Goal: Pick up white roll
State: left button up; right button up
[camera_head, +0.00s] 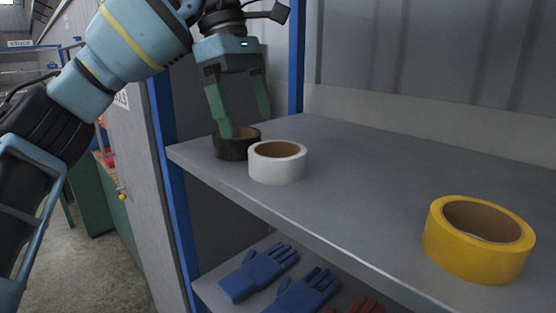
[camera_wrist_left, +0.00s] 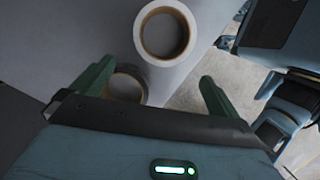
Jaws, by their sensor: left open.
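The white roll (camera_head: 278,165) lies flat on the grey shelf (camera_head: 370,185), near its front edge. It also shows in the left wrist view (camera_wrist_left: 141,48), ahead of the fingers. A black roll (camera_head: 232,148) lies just to its left, close beside or touching it. My left gripper (camera_head: 246,127) is open and pointing down above the black roll, behind and left of the white roll. One green finger overlaps the black roll in the head view; I cannot tell if it touches. In the left wrist view the black roll (camera_wrist_left: 126,85) sits between the two fingers, partly hidden. My right gripper is not in view.
A yellow roll (camera_head: 478,240) lies at the right of the shelf. A blue upright post (camera_head: 172,190) stands at the shelf's left end. Blue gloves (camera_head: 275,280) lie on a lower shelf. The shelf between the white and yellow rolls is clear.

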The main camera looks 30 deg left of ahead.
aim_at(280, 149)
pick_arm(q)
jog(key=d, duration=0.3)
jog(key=shift+w+d, duration=0.1)
jog(key=shift+d, duration=0.1)
jog(key=shift+x, duration=2.5)
jog(key=c, duration=1)
jog(key=shift+r, duration=0.1)
jog(key=shift+r, duration=0.75)
jog(key=shift+r+b, duration=0.3)
jog(key=shift+r, duration=0.65)
jog(key=s+a, duration=0.2)
jog(key=s, duration=0.3)
jog(key=s+a, duration=0.2)
jog(key=s, duration=0.4)
jog(key=s+a, duration=0.2)
jog(key=s, duration=0.4)
jog(key=shift+p, duration=0.35)
